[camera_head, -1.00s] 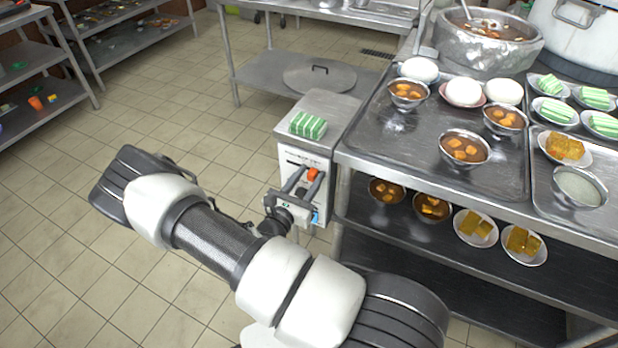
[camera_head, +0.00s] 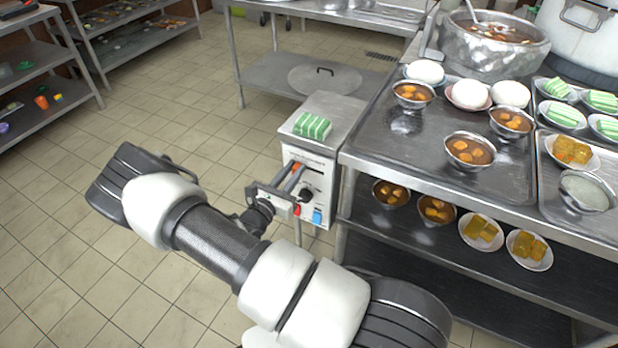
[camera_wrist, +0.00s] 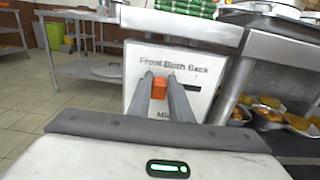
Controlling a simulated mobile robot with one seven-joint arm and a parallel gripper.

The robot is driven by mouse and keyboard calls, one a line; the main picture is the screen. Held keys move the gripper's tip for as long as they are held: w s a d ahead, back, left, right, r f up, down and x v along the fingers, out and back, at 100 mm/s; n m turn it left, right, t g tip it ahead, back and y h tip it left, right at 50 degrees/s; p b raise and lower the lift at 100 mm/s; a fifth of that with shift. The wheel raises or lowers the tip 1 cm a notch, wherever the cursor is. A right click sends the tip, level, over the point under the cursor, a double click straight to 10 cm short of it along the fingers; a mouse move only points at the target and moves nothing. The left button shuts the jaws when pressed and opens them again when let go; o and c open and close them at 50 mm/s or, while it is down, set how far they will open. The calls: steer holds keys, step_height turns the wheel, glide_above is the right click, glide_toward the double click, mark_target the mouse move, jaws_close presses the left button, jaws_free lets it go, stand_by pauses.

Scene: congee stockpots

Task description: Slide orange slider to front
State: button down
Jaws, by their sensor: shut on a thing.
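The orange slider (camera_wrist: 159,87) sits on the white front panel (camera_wrist: 195,62) of a box-shaped machine, under the words "Front Both Back". It is below "Front", with the dark slot (camera_wrist: 192,88) showing to its right. My gripper (camera_wrist: 161,80) is shut on the orange slider, with one finger on each side of it. In the head view my gripper (camera_head: 293,168) reaches the upper left part of the panel, and the orange slider (camera_head: 296,167) is only partly visible between the fingertips.
Below my gripper the panel has a black knob (camera_head: 306,194) and a blue switch (camera_head: 317,216). The steel counter (camera_head: 400,165) with bowls stands close on the right. Open tiled floor (camera_head: 150,120) lies to the left.

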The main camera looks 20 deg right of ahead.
steer(key=shift+w+a, duration=0.75)
steer(key=shift+w, duration=0.15)
steer(key=c, duration=1.6)
jaws_free()
steer(key=shift+w+a, duration=0.1)
steer(key=p+v, duration=0.2)
steer(key=v, duration=1.5)
steer(key=shift+s+a, duration=0.1)
steer(key=shift+s, duration=0.15)
